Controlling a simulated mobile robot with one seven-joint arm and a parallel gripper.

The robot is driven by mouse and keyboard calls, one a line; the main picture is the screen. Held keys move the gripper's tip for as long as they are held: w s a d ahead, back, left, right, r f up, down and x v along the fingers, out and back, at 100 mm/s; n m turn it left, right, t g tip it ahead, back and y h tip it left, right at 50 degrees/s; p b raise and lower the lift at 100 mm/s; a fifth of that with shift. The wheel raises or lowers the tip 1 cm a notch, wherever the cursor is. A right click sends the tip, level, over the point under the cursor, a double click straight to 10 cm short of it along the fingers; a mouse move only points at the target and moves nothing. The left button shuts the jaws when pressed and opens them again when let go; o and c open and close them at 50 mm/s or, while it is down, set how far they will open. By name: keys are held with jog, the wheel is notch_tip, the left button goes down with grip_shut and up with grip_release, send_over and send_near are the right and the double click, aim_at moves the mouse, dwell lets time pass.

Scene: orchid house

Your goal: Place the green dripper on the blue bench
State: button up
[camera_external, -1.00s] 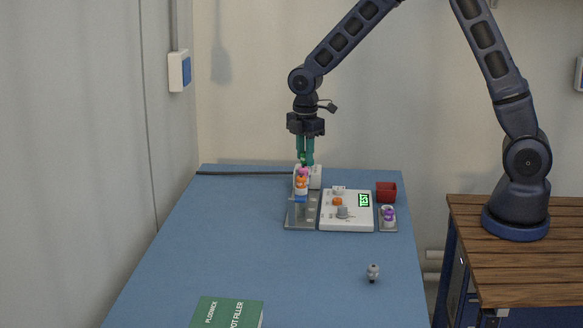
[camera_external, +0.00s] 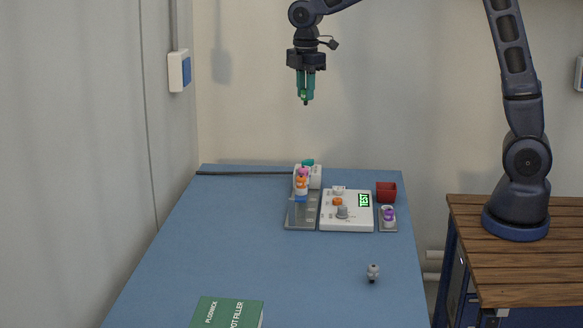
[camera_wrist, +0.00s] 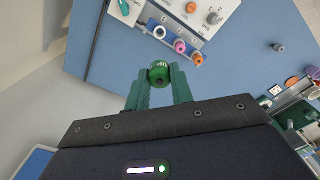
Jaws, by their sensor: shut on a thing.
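The green dripper (camera_wrist: 159,74) is held between the two green fingers of my gripper (camera_wrist: 158,84), seen in the wrist view. In the external view my gripper (camera_external: 306,96) points down, high above the far end of the blue bench (camera_external: 240,250), and the dripper (camera_external: 304,98) shows small between its fingertips. The gripper is shut on it. The dripper is clear of the bench and of everything on it.
Under the gripper stand a rack (camera_external: 301,212) with orange and pink drippers, a white device (camera_external: 347,222) with a lit display, a red box (camera_external: 386,191) and a purple dripper (camera_external: 388,213). A grey dripper (camera_external: 373,271) and a green book (camera_external: 226,314) lie nearer. The bench's middle and left are clear.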

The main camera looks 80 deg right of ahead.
jog(key=s+a+f, duration=0.3)
jog(key=s+a, duration=0.1)
jog(key=a, duration=0.5)
jog(key=s+a+f, duration=0.3)
jog(key=a, duration=0.6)
jog(key=s+a+f, duration=0.3)
jog(key=s+a, duration=0.1)
jog(key=a, duration=0.5)
jog(key=f, duration=2)
jog(key=shift+w+d, duration=0.25)
jog(key=shift+f, duration=0.1)
jog(key=o, duration=1)
jog(key=shift+c, duration=0.2)
